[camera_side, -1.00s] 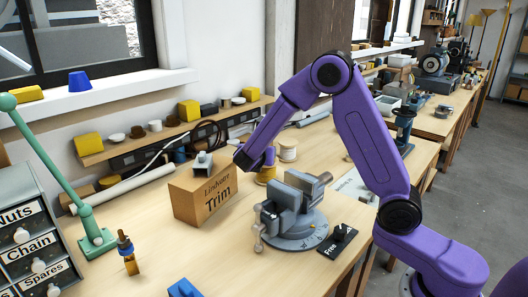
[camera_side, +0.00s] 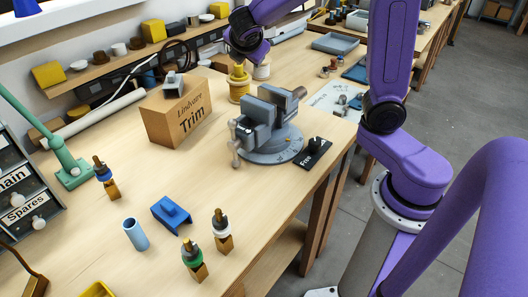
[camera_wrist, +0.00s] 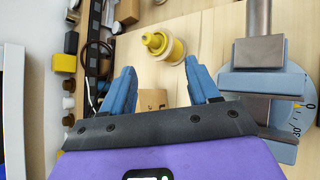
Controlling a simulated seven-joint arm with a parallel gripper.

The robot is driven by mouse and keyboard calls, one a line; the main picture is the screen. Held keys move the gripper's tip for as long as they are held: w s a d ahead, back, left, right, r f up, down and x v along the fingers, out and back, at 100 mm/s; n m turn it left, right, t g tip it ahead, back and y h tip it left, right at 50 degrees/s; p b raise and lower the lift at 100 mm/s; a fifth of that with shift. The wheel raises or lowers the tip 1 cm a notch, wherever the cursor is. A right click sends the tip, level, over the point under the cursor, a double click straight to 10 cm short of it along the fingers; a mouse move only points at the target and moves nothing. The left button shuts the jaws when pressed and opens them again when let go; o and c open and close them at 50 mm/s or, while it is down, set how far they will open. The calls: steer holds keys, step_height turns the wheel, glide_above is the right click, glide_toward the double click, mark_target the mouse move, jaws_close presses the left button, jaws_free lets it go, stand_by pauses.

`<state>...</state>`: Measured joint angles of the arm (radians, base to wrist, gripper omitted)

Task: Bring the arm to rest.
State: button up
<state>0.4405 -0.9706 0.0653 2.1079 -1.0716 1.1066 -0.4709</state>
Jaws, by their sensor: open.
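My gripper (camera_wrist: 160,80) is open, with its two blue fingers spread apart and nothing between the tips. Part of the cardboard Trim box (camera_wrist: 152,99) shows between the fingers; the whole box (camera_side: 170,122) stands on the bench in the side view.
A green lamp arm (camera_side: 32,128) rises at left.

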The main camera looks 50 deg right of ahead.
steer(key=s+a+f+m+g+y, duration=0.2)
steer(key=s+a+f+y, duration=0.1)
steer(key=s, duration=0.7)
steer(key=s+a+f+m+g+y, duration=0.1)
steer(key=s+a+f+g+y, duration=0.1)
steer(key=s, duration=0.8)
steer(key=s+a+f+m+g+y, duration=0.2)
steer(key=s+a+f+y, duration=0.1)
steer(key=s, duration=0.7)
steer(key=shift+a+f+m+y, duration=0.3)
steer(key=shift+a, duration=0.15)
